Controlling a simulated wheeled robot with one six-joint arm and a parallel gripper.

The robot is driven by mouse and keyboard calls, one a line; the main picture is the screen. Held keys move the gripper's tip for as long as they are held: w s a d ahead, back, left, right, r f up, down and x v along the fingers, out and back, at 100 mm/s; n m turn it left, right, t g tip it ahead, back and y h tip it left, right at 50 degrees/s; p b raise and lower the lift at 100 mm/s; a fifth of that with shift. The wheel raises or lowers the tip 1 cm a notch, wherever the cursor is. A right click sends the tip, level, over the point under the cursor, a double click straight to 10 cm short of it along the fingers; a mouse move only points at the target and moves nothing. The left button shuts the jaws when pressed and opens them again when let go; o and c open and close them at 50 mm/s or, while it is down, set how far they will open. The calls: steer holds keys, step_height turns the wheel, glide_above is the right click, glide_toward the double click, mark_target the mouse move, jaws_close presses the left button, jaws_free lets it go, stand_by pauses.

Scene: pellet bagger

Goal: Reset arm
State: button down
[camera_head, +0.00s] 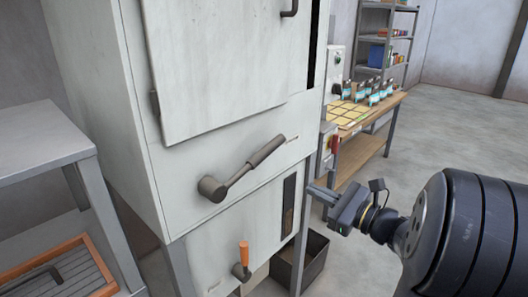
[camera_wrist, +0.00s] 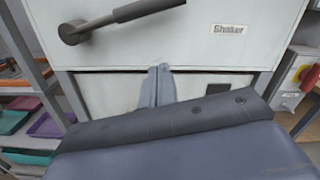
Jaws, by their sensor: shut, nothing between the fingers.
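My gripper (camera_head: 313,190) is at the right side of the pale grey cabinet (camera_head: 130,90) in the head view, with its fingers pointing left. In the wrist view my gripper (camera_wrist: 156,72) has its two grey fingers together, with nothing between them. They are in front of the cabinet's lower panel (camera_wrist: 110,92); I cannot tell how close. The cabinet's large lever (camera_head: 245,170) slants up to the right and is apart from my gripper. That lever (camera_wrist: 120,18) also shows at the upper left in the wrist view, left of a "Shaker" label (camera_wrist: 227,29).
A small orange-handled lever (camera_head: 243,256) is low on the cabinet. A dark bin (camera_head: 312,262) stands beneath its right side. A grey metal table (camera_head: 40,135) is at left. A wooden workbench (camera_head: 352,150) with bags stands behind. The floor at right is open.

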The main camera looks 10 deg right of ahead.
steer(key=w+a+r+p, duration=0.4)
steer(key=w+a, duration=0.3)
steer(key=w, duration=0.1)
steer(key=shift+a+r+p, duration=0.2)
steer(key=shift+p, duration=0.2)
stand_by(0.3)
stand_by(0.3)
